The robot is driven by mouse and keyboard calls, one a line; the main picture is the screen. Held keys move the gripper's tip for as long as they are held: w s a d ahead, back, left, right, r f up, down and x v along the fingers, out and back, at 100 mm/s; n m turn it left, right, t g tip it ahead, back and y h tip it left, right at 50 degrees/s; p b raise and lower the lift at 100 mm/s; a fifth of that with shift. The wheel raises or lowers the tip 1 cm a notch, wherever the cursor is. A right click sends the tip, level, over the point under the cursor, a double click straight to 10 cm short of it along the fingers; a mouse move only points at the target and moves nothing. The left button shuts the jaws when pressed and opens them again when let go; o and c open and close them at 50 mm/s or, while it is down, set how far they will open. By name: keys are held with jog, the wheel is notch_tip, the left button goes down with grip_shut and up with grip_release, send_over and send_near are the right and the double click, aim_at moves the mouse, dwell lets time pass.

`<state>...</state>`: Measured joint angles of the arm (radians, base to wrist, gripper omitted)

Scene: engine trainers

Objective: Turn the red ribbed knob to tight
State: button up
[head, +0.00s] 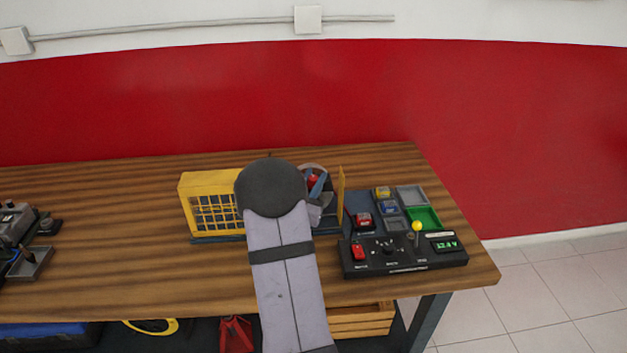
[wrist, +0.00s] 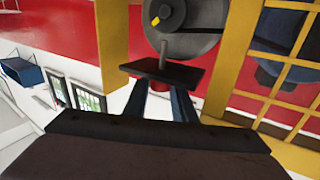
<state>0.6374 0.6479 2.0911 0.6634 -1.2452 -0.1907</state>
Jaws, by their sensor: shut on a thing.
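The red ribbed knob (head: 312,181) shows as a small red spot inside the engine trainer, at the right end of its yellow cage (head: 210,185) in the head view. My gripper (head: 317,186) reaches in there, with its blue fingers at the red spot, and it is shut on the knob. In the wrist view my gripper (wrist: 162,98) has both blue fingers running up to a dark plate (wrist: 165,73). The plate hides the fingertips and most of what they hold. The knob's ribs and any marking are too small or hidden to read.
A grey round part (wrist: 184,28) with a yellow mark sits beyond the plate. A black control box (head: 403,262) with a yellow-topped lever and a tray with a green bin (head: 426,217) stand right of the trainer.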

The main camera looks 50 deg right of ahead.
jog(key=shift+r, duration=0.1)
jog(key=o, duration=1)
jog(key=shift+o, duration=0.2)
jog(key=shift+s+a, duration=0.1)
jog(key=shift+a, duration=0.4)
jog(key=b+v, duration=0.2)
jog(key=v, duration=0.4)
jog(key=shift+a, duration=0.1)
